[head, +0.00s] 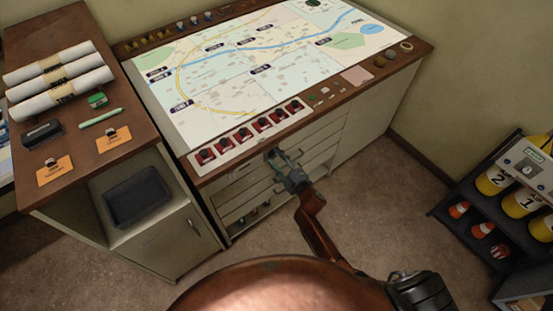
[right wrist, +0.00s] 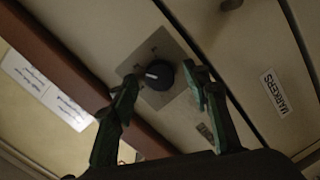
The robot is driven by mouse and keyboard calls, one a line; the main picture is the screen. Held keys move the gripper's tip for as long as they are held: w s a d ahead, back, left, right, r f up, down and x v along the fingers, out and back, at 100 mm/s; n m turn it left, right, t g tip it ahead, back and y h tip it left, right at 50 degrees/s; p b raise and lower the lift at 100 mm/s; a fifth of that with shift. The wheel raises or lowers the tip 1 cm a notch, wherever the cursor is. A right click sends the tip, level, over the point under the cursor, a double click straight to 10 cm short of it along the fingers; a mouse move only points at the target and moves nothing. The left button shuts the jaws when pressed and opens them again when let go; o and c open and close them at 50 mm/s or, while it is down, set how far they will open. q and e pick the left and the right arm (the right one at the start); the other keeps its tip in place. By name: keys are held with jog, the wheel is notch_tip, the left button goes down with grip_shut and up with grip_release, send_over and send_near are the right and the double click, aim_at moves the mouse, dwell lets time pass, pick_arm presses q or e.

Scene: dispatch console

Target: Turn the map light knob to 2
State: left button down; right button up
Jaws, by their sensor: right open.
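The map light knob (right wrist: 160,76) is a dark round knob with a white pointer line, on a square metal plate (right wrist: 156,48) on the front of the map console. In the right wrist view its pointer line lies towards the left; the small marks on the plate are too faint to read. My right gripper (head: 281,158) is open at the console's front, just below the top's edge. In the right wrist view its two green fingers stand on either side of the knob; I cannot tell whether they touch it. The knob is not discernible in the head view. My left gripper is not in view.
A drawer labelled MARKERS (right wrist: 275,92) is beside the knob plate. Red switches (head: 243,135) line the console top's front edge. A side cabinet (head: 75,165) with rolled papers stands left. A rack with yellow cylinders (head: 522,203) stands right. Floor between is free.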

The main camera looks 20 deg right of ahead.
jog(key=shift+s+d, duration=0.1)
jog(key=shift+s, duration=0.1)
jog(key=v, duration=1.1)
jog(key=shift+s, duration=0.3)
